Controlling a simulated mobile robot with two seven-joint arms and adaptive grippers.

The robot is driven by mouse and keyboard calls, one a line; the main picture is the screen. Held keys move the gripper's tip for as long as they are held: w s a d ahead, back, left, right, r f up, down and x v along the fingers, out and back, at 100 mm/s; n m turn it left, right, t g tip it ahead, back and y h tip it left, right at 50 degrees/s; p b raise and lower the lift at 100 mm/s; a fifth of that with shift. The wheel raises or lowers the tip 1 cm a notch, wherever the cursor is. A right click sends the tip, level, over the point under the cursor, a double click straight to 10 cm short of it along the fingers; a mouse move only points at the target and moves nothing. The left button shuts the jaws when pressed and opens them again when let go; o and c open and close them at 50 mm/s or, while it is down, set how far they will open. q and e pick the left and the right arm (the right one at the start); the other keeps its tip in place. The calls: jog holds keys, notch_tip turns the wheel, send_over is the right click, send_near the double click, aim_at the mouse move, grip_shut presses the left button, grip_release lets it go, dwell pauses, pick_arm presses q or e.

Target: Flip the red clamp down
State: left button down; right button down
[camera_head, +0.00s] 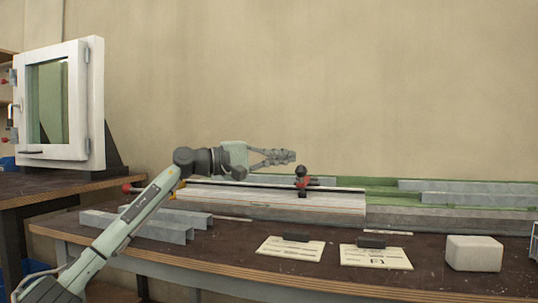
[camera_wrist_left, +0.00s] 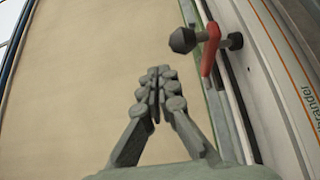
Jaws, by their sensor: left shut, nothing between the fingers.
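The red clamp (camera_head: 302,183) stands on the profile bench (camera_head: 300,203), with a dark round knob at its top. In the left wrist view the red clamp (camera_wrist_left: 211,48) shows at the upper right, with a black knob at one end and a dark bolt at the other. My left gripper (camera_head: 292,157) is shut and empty. It points to the right, a little above and to the left of the clamp's knob. In the left wrist view my left gripper (camera_wrist_left: 159,80) is apart from the clamp. My right gripper is in neither view.
Metal profiles (camera_head: 150,229) lie on the table's left part. Two cards with dark clips, one of them a left card (camera_head: 290,249), lie at the front. A pale block (camera_head: 474,254) sits at the right. A white window frame (camera_head: 90,100) stands on another table.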

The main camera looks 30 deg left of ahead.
pick_arm(q)
jog(key=v, duration=1)
jog(key=shift+s, duration=0.35)
jog(key=shift+a, duration=0.1)
